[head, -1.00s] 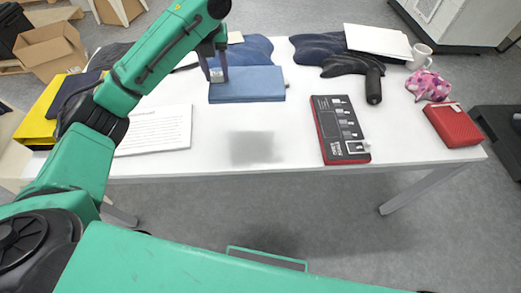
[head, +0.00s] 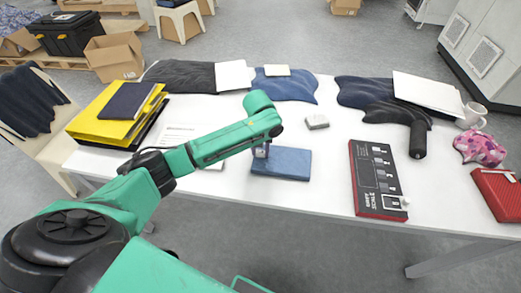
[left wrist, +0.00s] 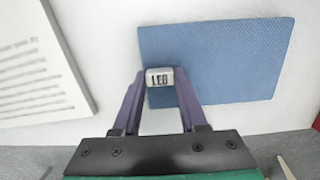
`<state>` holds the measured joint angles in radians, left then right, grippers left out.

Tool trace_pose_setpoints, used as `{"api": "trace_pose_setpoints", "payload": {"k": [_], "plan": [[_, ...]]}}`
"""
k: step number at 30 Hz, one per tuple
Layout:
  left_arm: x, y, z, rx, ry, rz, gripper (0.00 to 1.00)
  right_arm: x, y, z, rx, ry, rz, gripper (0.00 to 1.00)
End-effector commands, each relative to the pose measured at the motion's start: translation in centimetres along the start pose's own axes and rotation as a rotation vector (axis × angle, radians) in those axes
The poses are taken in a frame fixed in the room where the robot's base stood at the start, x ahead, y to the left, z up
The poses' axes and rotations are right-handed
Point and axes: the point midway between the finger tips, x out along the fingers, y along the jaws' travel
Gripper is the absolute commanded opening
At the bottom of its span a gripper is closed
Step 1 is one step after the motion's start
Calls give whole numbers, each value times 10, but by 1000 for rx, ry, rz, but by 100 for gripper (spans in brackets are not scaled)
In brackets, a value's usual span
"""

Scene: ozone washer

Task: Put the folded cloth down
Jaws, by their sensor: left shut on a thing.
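The folded cloth (head: 281,163) is a flat blue rectangle near the front edge of the white table. It also shows in the left wrist view (left wrist: 217,58), where its ribbed surface is clear. My left gripper (head: 262,151) is at the cloth's left side in the head view. My right gripper is not in view.
A printed white sheet (head: 178,134) lies left of the cloth, and a small grey block (head: 317,122) behind it. A red and black box (head: 377,180) lies to the right. Dark and blue garments (head: 285,85) line the back. Some table between cloth and box is clear.

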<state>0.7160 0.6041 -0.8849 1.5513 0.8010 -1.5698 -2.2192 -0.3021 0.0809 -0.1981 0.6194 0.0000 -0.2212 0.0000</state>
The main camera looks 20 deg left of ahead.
Motion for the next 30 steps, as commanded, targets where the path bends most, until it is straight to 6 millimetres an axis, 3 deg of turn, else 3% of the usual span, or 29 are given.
{"api": "trace_pose_setpoints", "payload": {"k": [5, 6, 7, 8, 16, 20, 30], "plan": [[2, 0, 0, 0, -1, -1, 0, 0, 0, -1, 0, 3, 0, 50], [2, 0, 0, 0, 0, 0, 57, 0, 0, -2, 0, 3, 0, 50], [2, 0, 0, 0, 0, 0, 69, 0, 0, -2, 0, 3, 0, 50], [2, 0, 0, 0, 0, 0, 72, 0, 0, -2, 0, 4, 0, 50], [1, 0, 0, 0, 0, 0, 72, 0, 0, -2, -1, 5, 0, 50], [-10, -1, 1, 1, -3, -3, 72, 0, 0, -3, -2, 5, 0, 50], [-96, 0, 1, 2, -5, -1, 72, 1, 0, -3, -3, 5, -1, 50]]}}
